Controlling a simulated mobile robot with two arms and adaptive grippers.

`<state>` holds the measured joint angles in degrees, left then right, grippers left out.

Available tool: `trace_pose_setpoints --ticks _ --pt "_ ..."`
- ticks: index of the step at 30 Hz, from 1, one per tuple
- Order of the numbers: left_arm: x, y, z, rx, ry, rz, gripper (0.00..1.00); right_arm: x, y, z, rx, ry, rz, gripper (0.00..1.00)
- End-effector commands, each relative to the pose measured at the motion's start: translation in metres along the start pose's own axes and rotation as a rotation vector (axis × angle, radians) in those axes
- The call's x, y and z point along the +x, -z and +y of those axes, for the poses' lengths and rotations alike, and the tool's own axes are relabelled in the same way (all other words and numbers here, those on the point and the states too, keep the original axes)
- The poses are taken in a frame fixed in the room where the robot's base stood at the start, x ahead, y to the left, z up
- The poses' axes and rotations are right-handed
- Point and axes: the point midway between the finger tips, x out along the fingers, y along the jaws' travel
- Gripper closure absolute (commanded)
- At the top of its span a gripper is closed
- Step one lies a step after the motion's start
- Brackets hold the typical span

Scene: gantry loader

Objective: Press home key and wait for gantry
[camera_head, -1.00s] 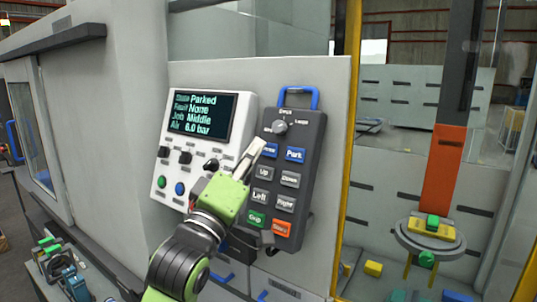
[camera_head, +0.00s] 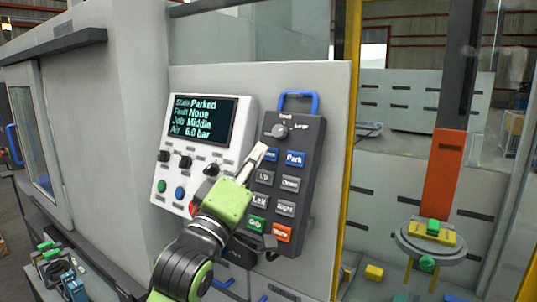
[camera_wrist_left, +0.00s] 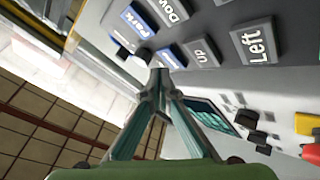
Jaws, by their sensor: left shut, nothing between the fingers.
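The dark key pad (camera_head: 301,185) hangs on the grey panel and holds labelled keys and a round knob at its top. The blue home key (camera_head: 271,155) is partly covered by my left gripper (camera_head: 259,151); in the left wrist view the blue key (camera_wrist_left: 172,56) is just beyond the fingertips (camera_wrist_left: 158,80). The gripper is shut and empty. Its tips are at or very near this key; I cannot tell whether they touch. The display (camera_head: 204,119) reads State Parked, Fault None, Job Middle, Air 6.0 bar. The gantry's orange column (camera_head: 443,172) stands behind the glass at right. My right gripper is not in view.
A white control box (camera_head: 169,145) with knobs and coloured buttons is left of the key pad. A yellow post (camera_head: 353,130) edges the panel. A round plate (camera_head: 407,238) under the column carries a yellow-and-green part. A bench with tools stands lower left.

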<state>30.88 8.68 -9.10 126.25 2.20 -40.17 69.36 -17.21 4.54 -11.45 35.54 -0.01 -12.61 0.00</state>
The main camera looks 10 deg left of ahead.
Motion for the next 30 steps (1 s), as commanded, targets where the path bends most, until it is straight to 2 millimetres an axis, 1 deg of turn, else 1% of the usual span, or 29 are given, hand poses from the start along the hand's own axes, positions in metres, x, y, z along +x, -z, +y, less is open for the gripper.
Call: trace_pose_setpoints --ticks 15,24,30 --pt "0.0 -0.0001 -0.0001 0.0 0.0 0.0 1.0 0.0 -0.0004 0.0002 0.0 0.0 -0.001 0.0" --pt "0.0057 -0.0039 -0.0039 0.0 0.001 0.0 1.0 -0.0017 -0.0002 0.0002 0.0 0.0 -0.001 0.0" --pt "0.0059 -0.0042 -0.0042 0.0 0.0 0.0 1.0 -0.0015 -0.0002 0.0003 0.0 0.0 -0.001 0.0"
